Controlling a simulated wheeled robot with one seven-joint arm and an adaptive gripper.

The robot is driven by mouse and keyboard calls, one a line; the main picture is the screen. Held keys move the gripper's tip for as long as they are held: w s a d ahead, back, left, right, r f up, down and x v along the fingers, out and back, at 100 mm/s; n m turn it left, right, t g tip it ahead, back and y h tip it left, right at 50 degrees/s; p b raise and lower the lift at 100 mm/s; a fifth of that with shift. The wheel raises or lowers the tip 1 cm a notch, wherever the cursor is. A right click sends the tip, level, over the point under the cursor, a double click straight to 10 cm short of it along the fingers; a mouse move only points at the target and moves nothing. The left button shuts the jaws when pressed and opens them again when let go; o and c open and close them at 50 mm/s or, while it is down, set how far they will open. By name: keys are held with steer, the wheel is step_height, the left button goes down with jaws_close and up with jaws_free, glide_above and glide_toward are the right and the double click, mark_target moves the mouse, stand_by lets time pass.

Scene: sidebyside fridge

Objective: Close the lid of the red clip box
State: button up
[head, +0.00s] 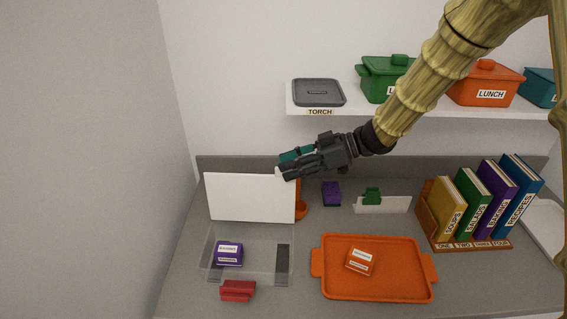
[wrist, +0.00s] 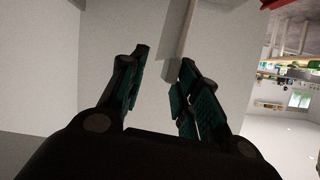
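The red clip box is a clear, see-through box (head: 212,262) on the grey counter, with a red clip (head: 238,291) at its front. Its white lid (head: 248,198) stands open, upright along the back edge. A purple labelled block (head: 229,253) lies inside the box. My gripper (head: 281,167) is by the lid's top right corner. In the wrist view its teal-padded fingers (wrist: 163,75) are apart. A pale panel edge, apparently the lid's, shows between and beyond the fingertips. I cannot tell whether they touch it.
An orange tray (head: 325,290) with a small labelled block (head: 360,261) is right of the box. An orange object (head: 301,211) is partly hidden behind the lid. Books (head: 480,200) stand at right. A shelf (head: 365,111) with containers is above.

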steer(key=shift+s+a+r, duration=0.1)
steer(key=shift+s+a, duration=0.6)
steer(key=shift+a, duration=0.35)
steer(key=shift+w+f, duration=0.4)
steer(key=shift+w, duration=0.15)
steer(key=shift+s+r, duration=0.25)
steer(key=shift+s, duration=0.1)
jaws_close()
steer(key=shift+w+f, duration=0.15)
